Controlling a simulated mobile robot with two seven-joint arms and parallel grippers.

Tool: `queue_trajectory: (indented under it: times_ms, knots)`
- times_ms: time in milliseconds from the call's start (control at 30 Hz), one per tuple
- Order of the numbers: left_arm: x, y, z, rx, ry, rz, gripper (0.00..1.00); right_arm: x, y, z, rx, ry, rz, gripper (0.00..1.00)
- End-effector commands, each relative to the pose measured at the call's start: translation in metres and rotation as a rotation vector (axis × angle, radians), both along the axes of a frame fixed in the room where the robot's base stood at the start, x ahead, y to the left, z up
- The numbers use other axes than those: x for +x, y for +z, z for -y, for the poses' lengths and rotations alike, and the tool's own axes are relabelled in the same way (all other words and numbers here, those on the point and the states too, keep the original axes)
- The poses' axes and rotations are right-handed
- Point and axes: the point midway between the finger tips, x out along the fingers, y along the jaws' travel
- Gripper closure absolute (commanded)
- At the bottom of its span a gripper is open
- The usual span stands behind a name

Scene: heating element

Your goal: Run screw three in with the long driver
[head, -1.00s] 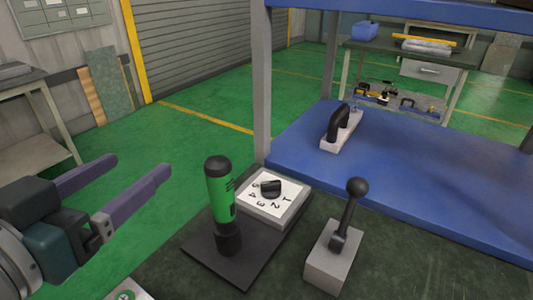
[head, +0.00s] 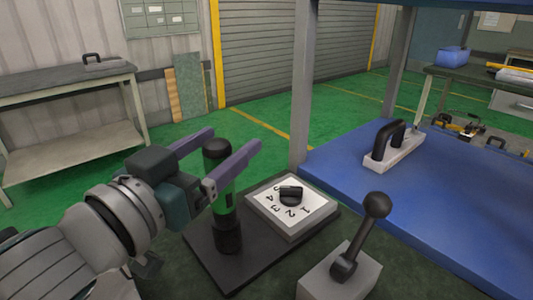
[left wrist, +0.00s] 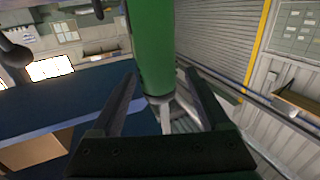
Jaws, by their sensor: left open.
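The driver (head: 223,197), green with a black top and a black lower end, stands upright on a dark base plate (head: 262,262). My left gripper (head: 236,137) is open, with one purple finger on each side of the driver's upper part. In the left wrist view, the green driver body (left wrist: 152,45) rises between the two dark open fingers (left wrist: 158,84). Whether either finger touches it I cannot tell. Beside the driver is a dial box (head: 262,207) with a black knob and numbers. No screw can be made out. My right gripper is not in view.
A lever with a black ball knob (head: 373,208) stands on a grey block at the right. A blue shelf (head: 350,185) with a black-handled block (head: 398,150) and a grey post (head: 303,85) lie beyond. A workbench (head: 65,92) stands back left.

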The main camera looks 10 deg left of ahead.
Motion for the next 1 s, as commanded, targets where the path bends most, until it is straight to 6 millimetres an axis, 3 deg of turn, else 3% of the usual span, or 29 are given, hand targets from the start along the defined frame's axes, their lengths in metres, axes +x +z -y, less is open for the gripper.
queue_trajectory:
  times_ms: [133,433,1000]
  knots:
    - [0.018,0.0,0.005,-0.001,0.0,0.002,0.21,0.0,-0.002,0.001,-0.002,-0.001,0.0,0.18]
    - [0.022,0.0,0.006,0.0,0.0,0.0,0.22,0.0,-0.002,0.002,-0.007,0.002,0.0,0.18]
    - [0.021,0.0,0.006,-0.001,0.0,0.0,0.86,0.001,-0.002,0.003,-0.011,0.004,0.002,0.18]
